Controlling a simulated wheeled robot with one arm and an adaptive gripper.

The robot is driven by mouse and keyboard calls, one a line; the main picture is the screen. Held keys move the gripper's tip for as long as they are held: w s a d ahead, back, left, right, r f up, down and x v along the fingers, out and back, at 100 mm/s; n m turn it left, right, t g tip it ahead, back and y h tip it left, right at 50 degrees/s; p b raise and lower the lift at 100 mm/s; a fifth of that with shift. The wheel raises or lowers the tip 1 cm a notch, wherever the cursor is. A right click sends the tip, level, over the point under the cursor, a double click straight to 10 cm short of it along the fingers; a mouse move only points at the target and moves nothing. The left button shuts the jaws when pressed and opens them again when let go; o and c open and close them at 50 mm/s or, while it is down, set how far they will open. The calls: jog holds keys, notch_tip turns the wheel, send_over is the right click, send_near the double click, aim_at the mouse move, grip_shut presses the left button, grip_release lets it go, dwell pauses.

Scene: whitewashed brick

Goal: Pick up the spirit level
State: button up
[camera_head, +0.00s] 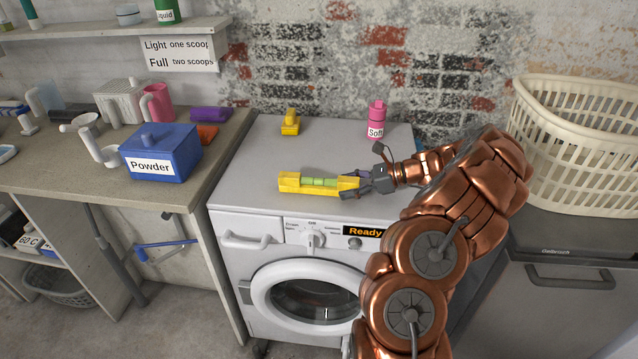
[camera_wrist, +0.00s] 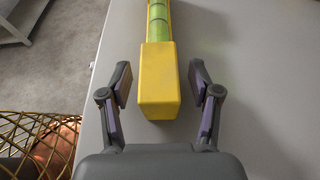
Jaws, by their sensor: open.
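The spirit level is a yellow bar with green vials (camera_head: 319,183), lying on top of the white washing machine (camera_head: 245,165) near its front edge. My gripper (camera_head: 352,183) is at the right end of the level. In the wrist view the yellow end of the level (camera_wrist: 158,85) lies between the two fingers of my gripper (camera_wrist: 158,84). The fingers are open, with a gap showing on both sides of the level. The far end of the level runs out of the top of the wrist view.
A small yellow object (camera_head: 290,123) and a pink bottle (camera_head: 376,118) stand at the back of the machine top. A counter at left holds a blue powder box (camera_head: 161,153). A cream laundry basket (camera_head: 575,150) stands at right. The machine top left of the level is clear.

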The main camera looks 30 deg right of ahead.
jog(key=shift+x, duration=0.85)
grip_shut()
